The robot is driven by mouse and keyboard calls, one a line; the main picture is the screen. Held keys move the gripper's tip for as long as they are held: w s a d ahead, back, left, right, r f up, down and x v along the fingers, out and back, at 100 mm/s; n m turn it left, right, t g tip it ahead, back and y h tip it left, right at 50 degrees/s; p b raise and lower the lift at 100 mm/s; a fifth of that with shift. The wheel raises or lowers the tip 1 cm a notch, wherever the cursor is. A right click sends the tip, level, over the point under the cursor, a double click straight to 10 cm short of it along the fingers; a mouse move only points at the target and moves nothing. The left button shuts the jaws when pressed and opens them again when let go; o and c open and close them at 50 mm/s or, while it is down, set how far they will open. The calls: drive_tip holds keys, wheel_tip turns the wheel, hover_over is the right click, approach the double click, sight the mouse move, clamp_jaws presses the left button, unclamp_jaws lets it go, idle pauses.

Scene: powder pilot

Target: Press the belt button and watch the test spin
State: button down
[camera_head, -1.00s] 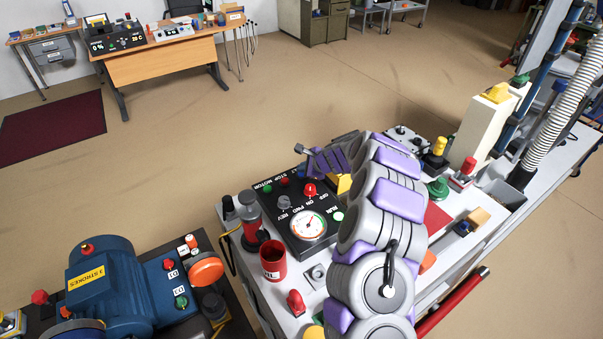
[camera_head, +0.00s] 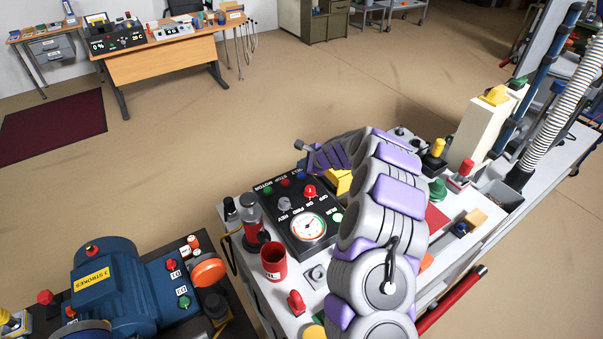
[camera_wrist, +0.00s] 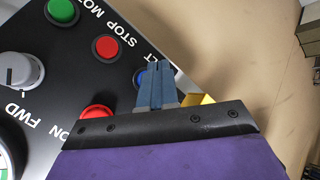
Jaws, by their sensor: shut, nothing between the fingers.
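The black control panel (camera_head: 284,232) lies on the grey bench, with a round white gauge (camera_head: 309,227) and several knobs. Along its far edge are a green button (camera_head: 267,190), a red button (camera_head: 285,183) and a blue button (camera_head: 300,176). In the wrist view, the blue button (camera_wrist: 141,77) is partly covered by my blue-grey fingers, beside a partly hidden label ending in "LT". My gripper (camera_wrist: 157,72) is shut and empty over the panel's edge. Contact with the blue button cannot be told. In the head view, the gripper (camera_head: 302,147) shows beyond the panel.
A red cup (camera_head: 273,262) and a red-and-grey cylinder (camera_head: 253,222) stand left of the panel. A yellow block (camera_head: 338,181) is close to my arm. A blue motor (camera_head: 115,280) sits on a dark stand at lower left. Open floor lies beyond the bench.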

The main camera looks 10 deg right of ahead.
sight(303, 176)
wheel_tip(303, 176, up, 5)
drive_tip(key=p, duration=0.4)
drive_tip(key=shift+r, duration=0.15)
drive_tip(key=shift+a, duration=0.1)
idle(0.4)
drive_tip(key=s+a+r+n+g+y+b, duration=0.1)
drive_tip(key=s+a+r+n+g+y, duration=0.15)
drive_tip(key=s+a+r+n, duration=0.7)
drive_tip(key=s+a+r+n+g, duration=0.1)
drive_tip(key=s+a+r, duration=0.15)
drive_tip(key=s, duration=0.55)
drive_tip(key=s+a+r+n+g, duration=0.1)
drive_tip(key=s+r+n+g, duration=0.15)
drive_tip(key=s, duration=0.45)
drive_tip(key=s+d+n+g+h, duration=0.1)
drive_tip(key=s+d, duration=0.3)
drive_tip(key=s, duration=0.7)
drive_tip(key=s+d+n+g+h+b, duration=0.1)
drive_tip(key=s+d+n+h, duration=0.2)
drive_tip(key=s, duration=0.9)
drive_tip(key=s+d+f+n+g+h+b, duration=0.1)
drive_tip(key=s+d+n+h, duration=0.2)
drive_tip(key=s, duration=0.8)
drive_tip(key=d, duration=0.2)
drive_tip(key=shift+s+d+h, duration=0.35)
drive_tip(key=shift+d, duration=0.05)
drive_tip(key=shift+f, duration=0.1)
